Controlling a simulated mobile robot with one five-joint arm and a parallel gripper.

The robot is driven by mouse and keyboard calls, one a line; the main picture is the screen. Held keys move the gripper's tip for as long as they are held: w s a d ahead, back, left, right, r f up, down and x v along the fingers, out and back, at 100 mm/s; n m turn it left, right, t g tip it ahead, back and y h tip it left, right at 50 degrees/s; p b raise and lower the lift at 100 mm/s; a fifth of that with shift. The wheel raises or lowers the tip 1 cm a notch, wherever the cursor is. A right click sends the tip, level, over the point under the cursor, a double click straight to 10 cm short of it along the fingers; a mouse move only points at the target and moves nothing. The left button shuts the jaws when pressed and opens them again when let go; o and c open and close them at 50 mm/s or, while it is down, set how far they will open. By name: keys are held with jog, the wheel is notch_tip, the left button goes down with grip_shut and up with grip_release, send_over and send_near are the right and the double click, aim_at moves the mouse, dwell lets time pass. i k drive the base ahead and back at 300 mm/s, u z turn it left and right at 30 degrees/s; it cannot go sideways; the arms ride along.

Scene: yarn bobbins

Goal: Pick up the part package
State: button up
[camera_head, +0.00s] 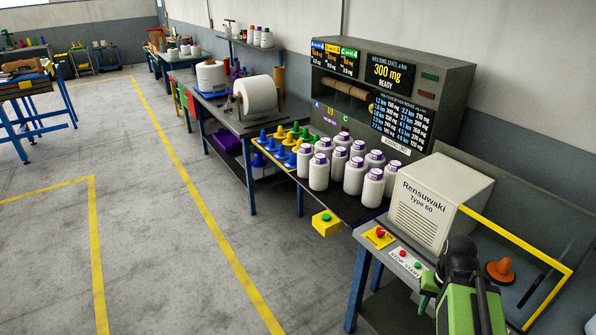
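Nothing in the head view is plainly marked as a part package, and I cannot tell which thing it is. Several white containers with purple labels (354,175) stand upright in a group on the bench at centre right. My gripper (459,252) shows at the lower right as a dark end on my green arm, in front of the grey machine bench. Its fingers are not clearly seen, so I cannot tell whether it is open or shut or holds anything. It is apart from the white containers.
A beige Rensuwaki machine (440,205) with a yellow bar stands right of the containers. An orange cone (500,270) is behind my arm. Blue and yellow cones (283,145) and a large white roll (257,95) are farther left. The grey floor (150,220) is clear.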

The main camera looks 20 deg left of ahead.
aim_at(304, 153)
jog(key=u, duration=0.45)
jog(key=i, duration=0.65)
jog(key=u, duration=1.05)
jog(key=i, duration=1.75)
jog(key=u, duration=0.45)
jog(key=i, duration=0.85)
jog(key=z, duration=0.2)
